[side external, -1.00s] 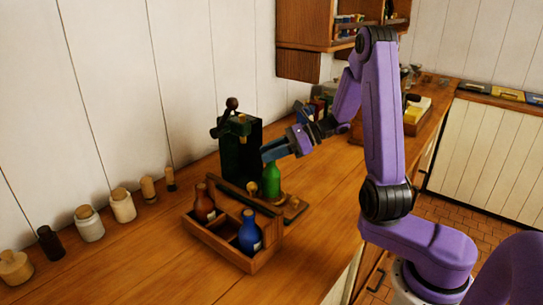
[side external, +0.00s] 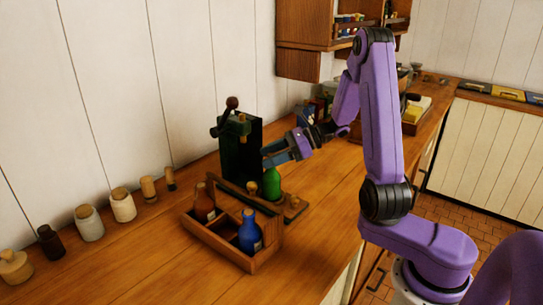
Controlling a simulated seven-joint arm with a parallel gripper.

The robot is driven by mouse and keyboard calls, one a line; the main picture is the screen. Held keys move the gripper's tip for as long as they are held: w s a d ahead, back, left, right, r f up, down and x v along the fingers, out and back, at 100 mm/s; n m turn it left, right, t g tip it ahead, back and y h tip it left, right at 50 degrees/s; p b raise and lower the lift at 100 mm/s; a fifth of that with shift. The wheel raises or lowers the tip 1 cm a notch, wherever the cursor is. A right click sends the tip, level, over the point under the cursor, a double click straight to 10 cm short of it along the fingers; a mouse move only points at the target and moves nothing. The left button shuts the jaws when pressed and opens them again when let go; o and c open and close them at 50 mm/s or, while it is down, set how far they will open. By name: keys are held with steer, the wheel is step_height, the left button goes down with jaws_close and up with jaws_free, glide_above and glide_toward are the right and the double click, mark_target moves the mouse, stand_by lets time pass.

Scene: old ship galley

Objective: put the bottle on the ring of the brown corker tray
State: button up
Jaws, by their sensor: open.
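A green bottle (side external: 271,184) stands upright behind the right end of a wooden bottle carrier. A low brown tray (side external: 297,208) with small round fittings lies beside it, partly hidden by the carrier. The bottle's base is partly hidden, so I cannot tell whether it rests on a ring of this tray. My gripper (side external: 268,160) is open at the height of the bottle's top, just behind and to its left in the picture. I cannot tell whether the fingers touch the bottle.
The wooden carrier (side external: 225,247) holds a brown bottle (side external: 204,205) and a blue bottle (side external: 249,232). A dark green press (side external: 240,152) stands behind. Several jars and stoppers line the wall at left. The front left counter is clear.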

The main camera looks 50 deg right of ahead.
steer(key=v, duration=1.2)
steer(key=s+a+f+n+g+h, duration=0.1)
steer(key=s+a+f+n+g, duration=0.15)
steer(key=a+n+g, duration=0.45)
steer(key=s+a+f+n+g, duration=0.1)
steer(key=s+a+n+g, duration=0.3)
steer(key=a+n, duration=0.4)
steer(key=s+a+n+t+h, duration=0.1)
steer(key=s+n+h, duration=0.3)
steer(key=s+n, duration=0.4)
steer(key=s+a+n+h, duration=0.4)
steer(key=s+n, duration=0.3)
steer(key=n, duration=0.9)
steer(key=shift+s+f+n+t, duration=0.3)
steer(key=shift+s+t, duration=0.1)
